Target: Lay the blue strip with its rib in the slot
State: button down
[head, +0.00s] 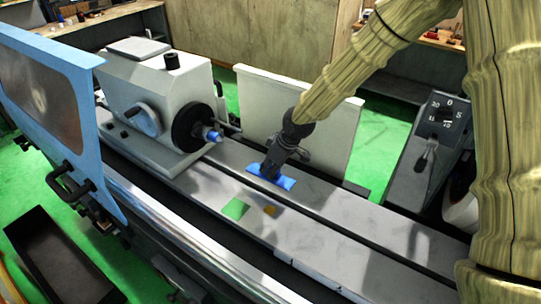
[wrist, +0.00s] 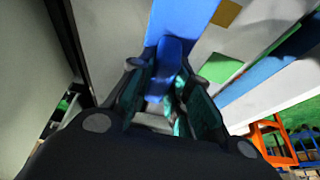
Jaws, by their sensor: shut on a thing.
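The blue strip (head: 286,183) is in my gripper (head: 268,172), above the far part of the grinder's long grey table. In the wrist view the strip (wrist: 196,16) runs up from between the fingers of my gripper (wrist: 168,68), which are shut on a raised blue part of it. The slot appears to be the long dark groove (head: 318,223) running along the table, just nearer the camera than the strip. The strip's underside and rib are hidden. I cannot tell whether the strip touches the table.
A green square (head: 235,209) and a small orange-brown square (head: 270,210) lie on the near table surface. The white headstock (head: 165,85) with its dark chuck stands to the left. A pale upright panel (head: 290,115) stands close behind my gripper. The table towards the lower right is clear.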

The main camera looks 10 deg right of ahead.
aim_at(275, 181)
jog(key=shift+a+r, duration=0.1)
jog(key=shift+s+r, duration=0.25)
jog(key=shift+s, duration=0.05)
jog(key=s+r, duration=0.1)
jog(key=s, duration=0.4)
jog(key=w+f, duration=0.1)
jog(key=w+f+b, duration=0.1)
jog(key=w+f, duration=0.2)
jog(key=f, duration=0.1)
jog(key=shift+w+d+b, duration=0.35)
jog(key=shift+b, duration=0.05)
jog(key=shift+f, duration=0.2)
jog(key=shift+s+f+b, duration=0.25)
jog(key=shift+s+b, duration=0.2)
jog(key=shift+s+r, duration=0.2)
jog(key=shift+s, duration=0.3)
jog(key=shift+s+r, duration=0.15)
jog(key=shift+s, duration=0.3)
jog(key=shift+w+f, duration=0.8)
jog(key=shift+w, duration=0.25)
jog(key=shift+s+r, duration=0.5)
jog(key=shift+s, duration=0.15)
jog(key=shift+w+f, duration=0.35)
jog(key=shift+s+r, duration=0.2)
jog(key=shift+w, duration=0.1)
